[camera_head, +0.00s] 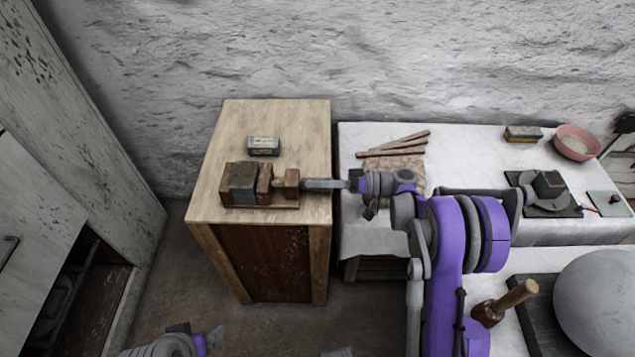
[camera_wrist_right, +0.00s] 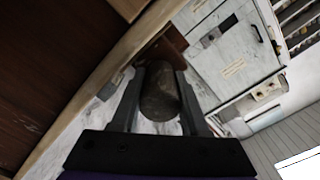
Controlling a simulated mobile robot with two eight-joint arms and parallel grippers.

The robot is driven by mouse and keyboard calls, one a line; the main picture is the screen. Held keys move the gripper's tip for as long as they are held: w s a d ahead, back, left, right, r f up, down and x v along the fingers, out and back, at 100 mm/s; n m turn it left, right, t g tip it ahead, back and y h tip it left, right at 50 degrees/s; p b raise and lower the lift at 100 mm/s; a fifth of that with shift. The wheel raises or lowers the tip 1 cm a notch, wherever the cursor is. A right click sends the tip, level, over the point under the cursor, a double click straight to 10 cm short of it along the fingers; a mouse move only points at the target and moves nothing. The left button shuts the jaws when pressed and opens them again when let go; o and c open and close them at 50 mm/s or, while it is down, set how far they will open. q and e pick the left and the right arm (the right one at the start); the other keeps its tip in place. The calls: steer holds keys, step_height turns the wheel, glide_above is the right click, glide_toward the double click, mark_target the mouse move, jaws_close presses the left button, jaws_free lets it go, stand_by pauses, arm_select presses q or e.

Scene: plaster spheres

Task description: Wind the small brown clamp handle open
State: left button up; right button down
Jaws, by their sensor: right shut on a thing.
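The brown wooden clamp (camera_head: 291,178) sits on the wooden cabinet top, with a dark grey block (camera_head: 241,183) between its jaws at the left end. My right gripper (camera_head: 312,184) reaches in from the right, level with the clamp's right end. In the right wrist view its two fingers are shut on the clamp handle (camera_wrist_right: 160,92), a dark brown, worn cylinder. The fingers hide the handle in the head view. My left gripper (camera_head: 214,335) shows only in part at the bottom edge, low and away from the clamp; its jaws are not clear.
A small labelled block (camera_head: 263,146) lies behind the clamp on the cabinet (camera_head: 215,208). A white-covered table (camera_head: 352,150) to the right holds brown sticks (camera_head: 395,146), a pink bowl (camera_head: 575,143) and tools. A grey sphere (camera_head: 600,300) and a mallet (camera_head: 505,302) are nearer, at right.

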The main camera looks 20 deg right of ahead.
steer(key=n, duration=0.3)
steer(key=shift+n, duration=0.3)
steer(key=shift+n+p, duration=0.35)
steer(key=shift+n, duration=1.45)
steer(key=shift+c, duration=2.1)
jaws_free()
steer(key=v, duration=1.1)
steer(key=shift+p, duration=0.3)
steer(key=shift+s+f, duration=0.1)
steer(key=shift+f, duration=0.05)
